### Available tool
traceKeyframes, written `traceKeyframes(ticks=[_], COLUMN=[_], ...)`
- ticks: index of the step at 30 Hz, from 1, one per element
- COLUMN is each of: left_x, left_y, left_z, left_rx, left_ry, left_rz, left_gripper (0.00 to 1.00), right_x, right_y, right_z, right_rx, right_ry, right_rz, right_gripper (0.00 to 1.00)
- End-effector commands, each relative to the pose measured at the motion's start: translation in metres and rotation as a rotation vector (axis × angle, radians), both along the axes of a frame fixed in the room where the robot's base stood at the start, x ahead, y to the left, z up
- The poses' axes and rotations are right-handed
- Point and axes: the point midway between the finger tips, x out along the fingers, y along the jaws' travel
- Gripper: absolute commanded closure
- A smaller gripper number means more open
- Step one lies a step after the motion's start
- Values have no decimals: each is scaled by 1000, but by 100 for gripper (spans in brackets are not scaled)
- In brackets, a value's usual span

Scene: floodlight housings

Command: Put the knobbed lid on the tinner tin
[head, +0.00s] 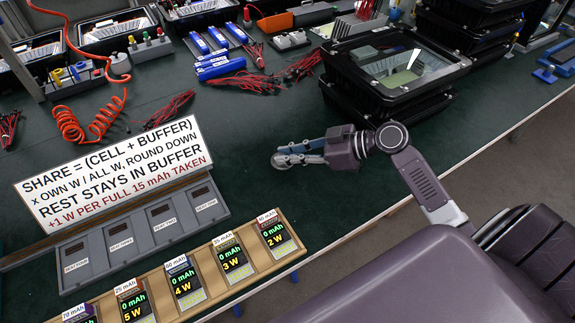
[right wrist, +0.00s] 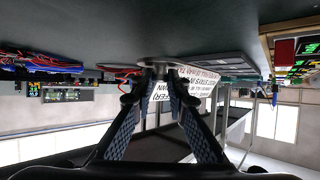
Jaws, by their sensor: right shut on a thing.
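My right gripper (head: 288,156) reaches in from the right over the bare green bench top, its fingers pointing left. It is shut on a small grey metal thing, apparently the knobbed lid (head: 281,163), which shows only as a pale rounded edge at the fingertips. In the right wrist view the fingertips (right wrist: 160,84) come close together against a flat grey disc (right wrist: 165,62) near the bench surface. I cannot make out the tinner tin as a separate thing; it may be hidden by the fingers. My left gripper is not in view.
A sign (head: 112,172) stands left over a grey slotted tray (head: 140,243). A wooden tray (head: 205,262) of labelled cells lies in front. Black floodlight housings (head: 395,70) are stacked behind my right gripper. Red leads and blue packs lie farther back. Bench around the fingers is clear.

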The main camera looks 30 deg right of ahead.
Motion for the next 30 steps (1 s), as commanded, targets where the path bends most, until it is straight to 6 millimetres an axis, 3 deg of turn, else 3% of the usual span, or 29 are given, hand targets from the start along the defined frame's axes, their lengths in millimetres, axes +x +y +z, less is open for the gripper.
traceKeyframes(ticks=[10,23,24,28,30], left_x=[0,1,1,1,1], left_y=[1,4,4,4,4], left_z=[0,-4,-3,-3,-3], left_rx=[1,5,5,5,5], left_ry=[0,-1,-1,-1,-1], left_rz=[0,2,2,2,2], left_gripper=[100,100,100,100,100], right_x=[0,0,0,0,0], right_y=[1,0,0,0,0], right_z=[-42,-51,-50,-49,-49], right_rx=[4,0,0,0,0], right_ry=[3,0,0,0,0], right_rz=[0,1,1,1,1], right_gripper=[100,100,84,69,68])
